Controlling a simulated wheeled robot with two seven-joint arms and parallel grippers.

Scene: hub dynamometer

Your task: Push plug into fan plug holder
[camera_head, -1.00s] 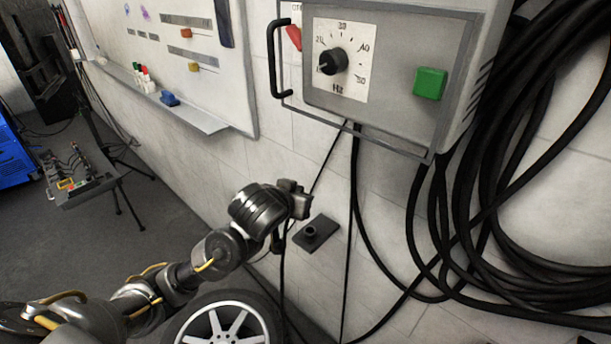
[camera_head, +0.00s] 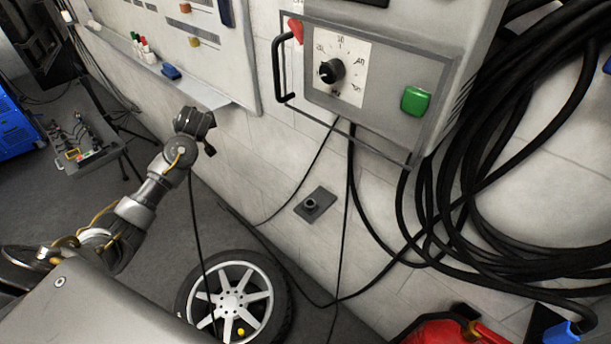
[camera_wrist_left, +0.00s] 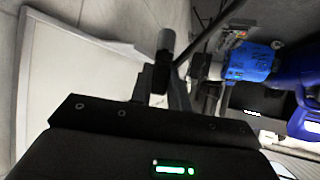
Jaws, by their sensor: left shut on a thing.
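The plug holder (camera_head: 315,204) is a dark plate with a round socket, fixed low on the white wall in the head view. My left gripper (camera_head: 209,147) is left of it and clear of it, in front of the wall below the whiteboard. It is shut on what looks like the plug (camera_wrist_left: 165,48), a grey-tipped dark cylinder in the left wrist view. The plug is hardly visible in the head view. A black cable (camera_head: 198,235) hangs below the gripper towards the wheel. My right gripper is not in view.
A wheel with tyre (camera_head: 236,300) lies below the gripper. A control box (camera_head: 390,95) with dial and green button hangs above the holder. Thick black cable coils (camera_head: 480,170) hang at right. A whiteboard (camera_head: 215,50) is behind. A red object (camera_head: 440,330) is at bottom right.

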